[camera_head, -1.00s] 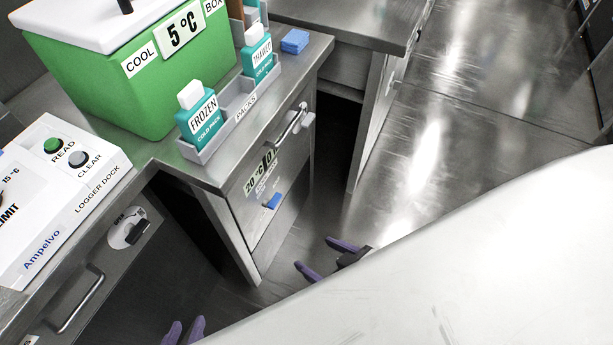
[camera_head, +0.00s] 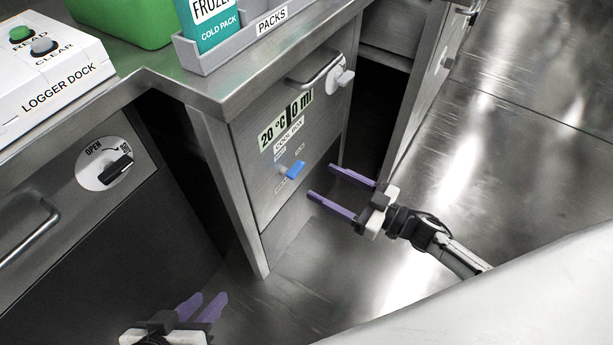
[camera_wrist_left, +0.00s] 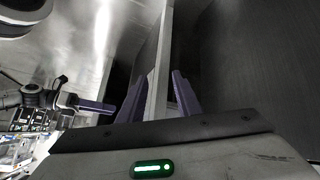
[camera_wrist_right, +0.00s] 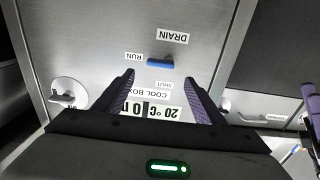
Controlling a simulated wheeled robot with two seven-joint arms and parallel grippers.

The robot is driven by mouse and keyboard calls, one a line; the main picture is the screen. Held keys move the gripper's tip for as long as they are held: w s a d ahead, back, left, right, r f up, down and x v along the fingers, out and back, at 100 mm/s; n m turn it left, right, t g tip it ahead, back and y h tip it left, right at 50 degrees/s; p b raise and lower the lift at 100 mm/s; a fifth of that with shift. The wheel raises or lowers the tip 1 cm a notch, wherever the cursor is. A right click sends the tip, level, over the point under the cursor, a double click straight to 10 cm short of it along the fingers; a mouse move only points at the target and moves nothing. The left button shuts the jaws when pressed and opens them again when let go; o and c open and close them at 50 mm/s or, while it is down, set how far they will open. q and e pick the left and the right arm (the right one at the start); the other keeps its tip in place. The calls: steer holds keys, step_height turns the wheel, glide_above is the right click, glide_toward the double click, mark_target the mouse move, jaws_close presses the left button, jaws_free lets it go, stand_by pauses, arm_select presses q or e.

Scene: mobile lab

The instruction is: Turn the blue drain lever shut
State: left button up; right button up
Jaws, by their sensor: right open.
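The blue drain lever (camera_head: 294,171) sits on the front panel of the grey cabinet, below the COOL BOX label. In the right wrist view the lever (camera_wrist_right: 160,64) lies about level, its left end beside the RUN label (camera_wrist_right: 134,57). The DRAIN label (camera_wrist_right: 172,37) is above it and the SHUT label (camera_wrist_right: 165,85) below it in that inverted view. My right gripper (camera_head: 321,181) is open and empty, its purple fingers pointing at the panel, apart from the lever. My left gripper (camera_head: 210,298) is open and empty, low at the picture's bottom, away from the lever.
A bar handle (camera_head: 316,72) and a white knob (camera_head: 341,78) stick out above the lever. A dial marked OPEN (camera_head: 104,164) is on the left cabinet. The PACKS tray (camera_head: 228,50) stands on the countertop. Open floor (camera_head: 470,170) lies to the right.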

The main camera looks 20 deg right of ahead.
mark_target(293, 169)
steer(key=b+x, duration=0.1)
steer(key=x, duration=0.5)
steer(key=shift+w+a, duration=0.2)
steer(key=shift+w, duration=0.1)
steer(key=c, duration=1.1)
